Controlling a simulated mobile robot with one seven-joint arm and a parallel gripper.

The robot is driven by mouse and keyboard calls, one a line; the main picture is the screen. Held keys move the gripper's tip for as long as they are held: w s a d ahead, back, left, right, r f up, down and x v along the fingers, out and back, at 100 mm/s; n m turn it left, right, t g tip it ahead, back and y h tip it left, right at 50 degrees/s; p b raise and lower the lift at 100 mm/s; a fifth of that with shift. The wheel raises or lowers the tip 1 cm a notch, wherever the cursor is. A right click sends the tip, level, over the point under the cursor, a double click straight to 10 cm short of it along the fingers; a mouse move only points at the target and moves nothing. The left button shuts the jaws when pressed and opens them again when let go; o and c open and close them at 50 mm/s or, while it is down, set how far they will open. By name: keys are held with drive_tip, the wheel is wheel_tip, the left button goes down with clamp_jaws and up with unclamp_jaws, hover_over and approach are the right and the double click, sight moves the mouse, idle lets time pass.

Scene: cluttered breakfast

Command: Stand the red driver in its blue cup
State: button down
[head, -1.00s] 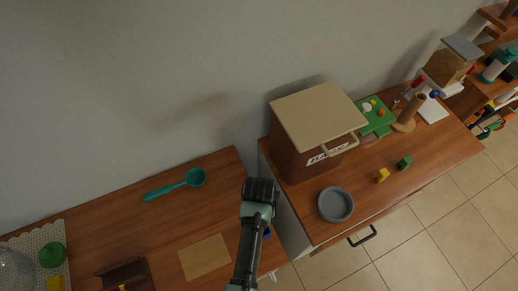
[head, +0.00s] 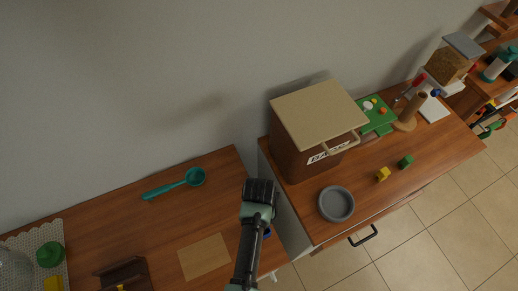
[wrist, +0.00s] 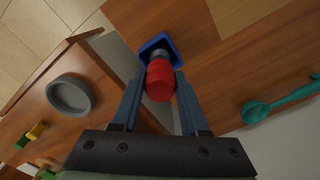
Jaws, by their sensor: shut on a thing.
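The red driver (wrist: 159,83) is between the fingers of my gripper (wrist: 158,74) in the wrist view, which are shut on its red handle. Its grey part points away from the camera into or over the opening of the blue cup (wrist: 175,45). I cannot tell how deep it reaches. The cup stands on the wooden top near its edge. In the head view my gripper (head: 260,190) hides the driver, and only a bit of the blue cup (head: 267,233) shows beside my arm.
A teal ladle (head: 195,177) and a tan mat (head: 204,258) lie on the same counter. Across a gap, the other counter holds a grey bowl (head: 336,204), a lidded brown box (head: 310,150), a yellow block (head: 383,174) and a green block (head: 406,161).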

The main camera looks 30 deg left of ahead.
drive_tip(key=shift+f+b, duration=0.5)
drive_tip(key=shift+f, duration=0.3)
drive_tip(key=shift+c, duration=1.7)
unclamp_jaws()
drive_tip(key=shift+r, duration=0.1)
wheel_tip(320, 180, up, 13)
drive_tip(key=b, duration=0.1)
